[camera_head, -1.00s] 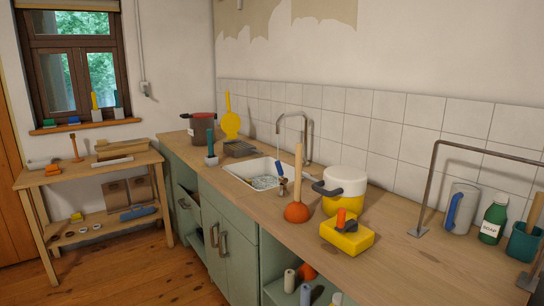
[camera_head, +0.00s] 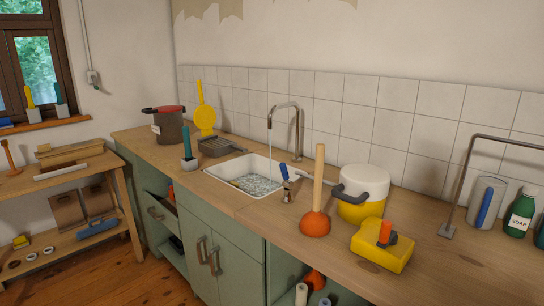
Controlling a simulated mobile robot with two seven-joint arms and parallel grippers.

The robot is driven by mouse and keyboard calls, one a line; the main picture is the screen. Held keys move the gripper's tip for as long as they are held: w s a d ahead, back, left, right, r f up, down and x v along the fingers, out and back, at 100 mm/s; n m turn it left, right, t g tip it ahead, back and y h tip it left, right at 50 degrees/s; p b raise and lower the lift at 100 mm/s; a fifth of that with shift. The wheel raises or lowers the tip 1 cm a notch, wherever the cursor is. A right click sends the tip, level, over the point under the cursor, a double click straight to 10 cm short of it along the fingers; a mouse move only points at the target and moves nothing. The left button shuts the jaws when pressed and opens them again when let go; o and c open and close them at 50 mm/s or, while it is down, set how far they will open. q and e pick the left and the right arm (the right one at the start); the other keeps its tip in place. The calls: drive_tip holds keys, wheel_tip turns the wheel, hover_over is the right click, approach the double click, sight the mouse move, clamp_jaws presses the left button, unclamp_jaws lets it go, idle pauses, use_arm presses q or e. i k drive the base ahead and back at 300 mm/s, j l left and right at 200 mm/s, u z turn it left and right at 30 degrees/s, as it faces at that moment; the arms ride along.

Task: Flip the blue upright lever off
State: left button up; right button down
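Several blue or teal handles show, and I cannot tell for certain which is the task's lever. A teal handle (camera_head: 187,141) stands upright on a small pale block on the counter, left of the sink (camera_head: 213,172). A small blue lever (camera_head: 284,172) leans to the left above a brass-like tap base at the sink's right end. Another blue-green handle (camera_head: 58,94) stands on a grey block on the window sill, and a blue bar (camera_head: 485,207) slants on a grey plate at the right. Water runs from the faucet (camera_head: 298,135). Neither gripper is in view.
The wooden counter (camera_head: 240,208) also holds a plunger (camera_head: 316,222), a yellow-and-white pot (camera_head: 362,190), a yellow block (camera_head: 382,246) with an orange knob, a metal rail (camera_head: 460,185) and a dark pot (camera_head: 170,127). Floor shows at lower left.

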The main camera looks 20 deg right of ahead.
sight(287, 185)
drive_tip(key=i+j, duration=0.95)
